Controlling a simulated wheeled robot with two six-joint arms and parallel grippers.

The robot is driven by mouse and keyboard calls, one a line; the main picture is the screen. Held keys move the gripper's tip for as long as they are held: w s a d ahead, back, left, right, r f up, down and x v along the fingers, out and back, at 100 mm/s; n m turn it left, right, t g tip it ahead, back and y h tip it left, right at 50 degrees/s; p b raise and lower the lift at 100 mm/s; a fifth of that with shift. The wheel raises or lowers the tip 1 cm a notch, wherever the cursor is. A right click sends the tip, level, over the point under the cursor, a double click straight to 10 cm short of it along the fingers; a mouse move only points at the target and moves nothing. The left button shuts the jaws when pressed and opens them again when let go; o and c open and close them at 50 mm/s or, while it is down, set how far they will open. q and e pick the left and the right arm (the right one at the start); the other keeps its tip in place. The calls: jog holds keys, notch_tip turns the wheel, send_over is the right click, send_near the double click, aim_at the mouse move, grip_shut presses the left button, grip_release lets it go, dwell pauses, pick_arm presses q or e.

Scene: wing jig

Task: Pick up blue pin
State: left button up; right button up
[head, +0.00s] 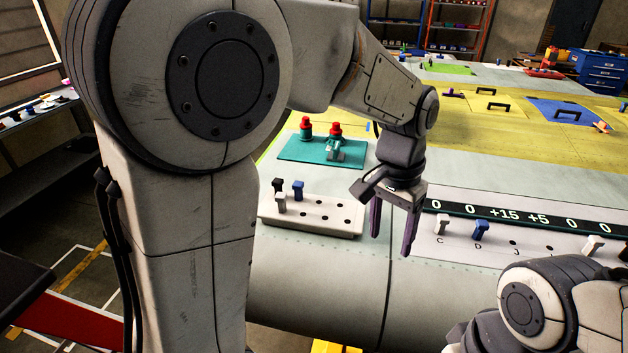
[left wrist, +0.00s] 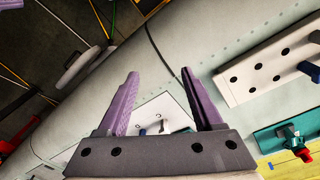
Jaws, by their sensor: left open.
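A second blue pin (head: 481,230) stands in the white lettered panel (head: 455,249), near the letter D. My left gripper (head: 391,240) has purple fingers, spread and empty, pointing down between the block and the panel. In the left wrist view its fingers (left wrist: 160,75) stand apart with nothing between them. A blue pin (left wrist: 309,70) shows at the right edge there, on the block (left wrist: 238,93).
White pins (head: 442,224) also stand in the panel, under a black number strip (head: 505,215). A teal plate (head: 300,152) with red-topped parts lies behind the block. My right arm is at lower right. The curved grey wing surface in front is clear.

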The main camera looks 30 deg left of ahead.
pick_arm(q)
jog(key=w+a+r+n, duration=0.1)
jog(key=w+a+n, duration=0.1)
jog(key=w+a, duration=0.45)
jog(key=r+n+p, duration=0.1)
jog(key=r+n, duration=0.1)
jog(key=n, duration=0.1)
send_over(298, 183)
jog(key=shift+y, duration=0.3)
jog(key=f, duration=0.3)
jog(key=f+p, duration=0.1)
jog(key=shift+a+f, duration=0.25)
jog(key=shift+f, duration=0.65)
jog(key=shift+d+f+p, duration=0.15)
jog(key=shift+f+p, duration=0.2)
jog(key=shift+p, duration=0.15)
notch_tip(298, 183, down, 4)
jog(key=shift+s+d+r+p, duration=0.1)
jog(key=shift+d+r+p, duration=0.1)
jog(key=shift+p, duration=0.6)
jog(key=shift+f, duration=0.45)
